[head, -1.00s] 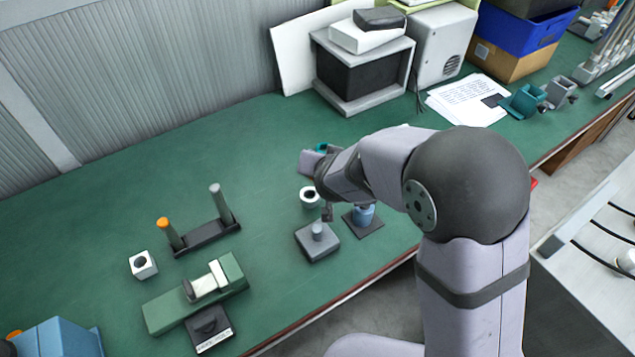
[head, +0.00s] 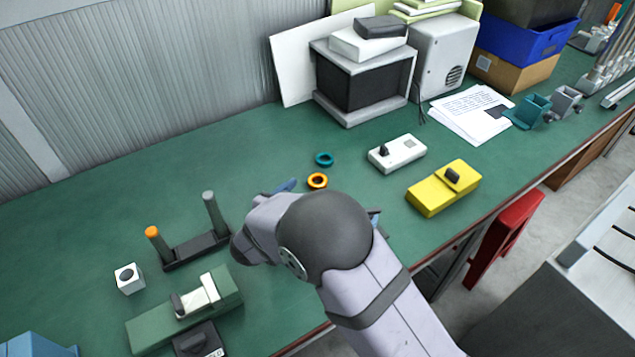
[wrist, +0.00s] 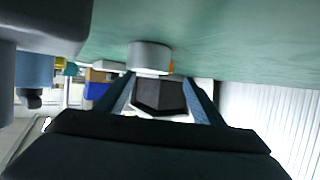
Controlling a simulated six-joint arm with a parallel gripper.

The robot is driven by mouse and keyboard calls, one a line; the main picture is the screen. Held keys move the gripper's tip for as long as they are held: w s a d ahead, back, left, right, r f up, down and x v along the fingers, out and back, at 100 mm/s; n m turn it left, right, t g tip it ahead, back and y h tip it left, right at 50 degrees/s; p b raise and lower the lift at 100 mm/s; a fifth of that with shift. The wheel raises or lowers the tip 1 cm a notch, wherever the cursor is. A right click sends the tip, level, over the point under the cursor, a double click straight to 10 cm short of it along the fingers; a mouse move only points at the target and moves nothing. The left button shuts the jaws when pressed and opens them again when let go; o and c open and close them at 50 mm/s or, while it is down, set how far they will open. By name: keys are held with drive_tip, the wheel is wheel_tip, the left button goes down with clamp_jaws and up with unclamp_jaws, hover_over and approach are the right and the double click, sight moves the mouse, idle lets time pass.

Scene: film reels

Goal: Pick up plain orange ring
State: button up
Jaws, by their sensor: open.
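The plain orange ring (head: 317,187) lies flat on the green bench, just in front of a teal ring (head: 324,165). In the head view my gripper is mostly hidden behind my arm; a blue finger seems to show just left of the orange ring. In the wrist view, which looks upside down, my gripper (wrist: 160,80) is open with its two dark blue fingers apart. A white cylindrical piece (wrist: 150,58) stands beyond the fingertips. A small orange patch (wrist: 171,68) shows behind it, probably the orange ring. Nothing is visibly held.
A grey-white switch box (head: 402,157) and a yellow box (head: 430,198) stand to the right. A two-post stand (head: 197,250), with one post orange-tipped, a white block (head: 129,281) and a green fixture (head: 150,328) are left. A blue cylinder (wrist: 35,70) is near my gripper.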

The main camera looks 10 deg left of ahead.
sight(320, 178)
drive_tip(key=shift+x, duration=2.75)
drive_tip(key=c, duration=1.2)
